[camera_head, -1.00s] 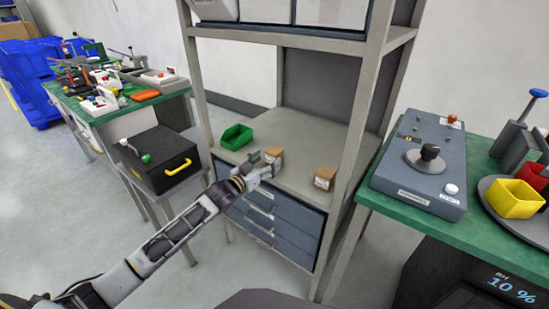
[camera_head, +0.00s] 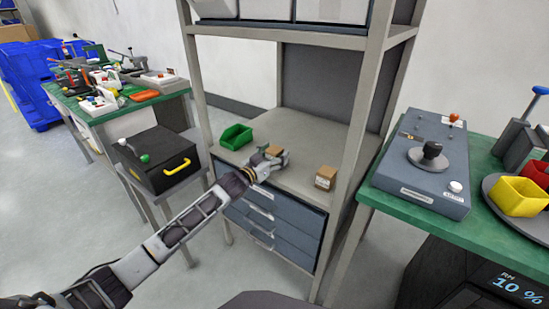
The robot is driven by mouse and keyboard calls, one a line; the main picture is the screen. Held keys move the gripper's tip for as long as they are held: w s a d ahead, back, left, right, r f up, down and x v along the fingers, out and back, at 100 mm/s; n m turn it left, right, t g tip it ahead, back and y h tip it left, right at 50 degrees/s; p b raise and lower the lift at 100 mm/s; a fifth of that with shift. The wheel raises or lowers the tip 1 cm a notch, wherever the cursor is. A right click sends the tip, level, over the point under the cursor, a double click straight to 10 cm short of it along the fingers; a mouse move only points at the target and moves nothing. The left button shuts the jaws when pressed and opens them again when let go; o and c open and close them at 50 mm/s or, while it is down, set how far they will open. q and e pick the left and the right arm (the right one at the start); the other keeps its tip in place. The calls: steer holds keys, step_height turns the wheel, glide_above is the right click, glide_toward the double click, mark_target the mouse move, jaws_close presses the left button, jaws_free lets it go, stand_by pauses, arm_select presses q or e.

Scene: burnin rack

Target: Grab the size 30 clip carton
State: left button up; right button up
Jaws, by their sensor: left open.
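Two small brown cartons are on the rack's grey shelf (camera_head: 305,135). One carton (camera_head: 274,150) is at the middle, partly hidden by my left gripper (camera_head: 276,160). The other carton (camera_head: 325,178) stands to the right, near the front edge, with a pale label on its front. The labels are too small to read, so I cannot tell which is size 30. My left gripper is open, its fingers at the middle carton; I cannot tell if they touch it. My right gripper is not in view.
A green bin (camera_head: 236,136) stands left of the cartons. Rack posts and an upper shelf (camera_head: 290,36) frame the space. A black box with a yellow handle (camera_head: 163,160) is at left, and a grey joystick console (camera_head: 425,165) at right.

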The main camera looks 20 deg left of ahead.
mark_target(275, 149)
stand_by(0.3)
arm_select(q)
steer(key=c, duration=1.2)
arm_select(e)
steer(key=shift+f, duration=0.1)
arm_select(q)
steer(key=shift+o, duration=0.2)
steer(key=shift+r, duration=0.1)
steer(key=shift+r, duration=0.5)
steer(key=shift+r+p, duration=1.65)
steer(key=shift+r, duration=2.75)
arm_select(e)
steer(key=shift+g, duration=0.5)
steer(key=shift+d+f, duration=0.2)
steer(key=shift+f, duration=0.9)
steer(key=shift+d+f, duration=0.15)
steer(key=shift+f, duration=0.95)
arm_select(q)
steer(key=shift+r, duration=0.1)
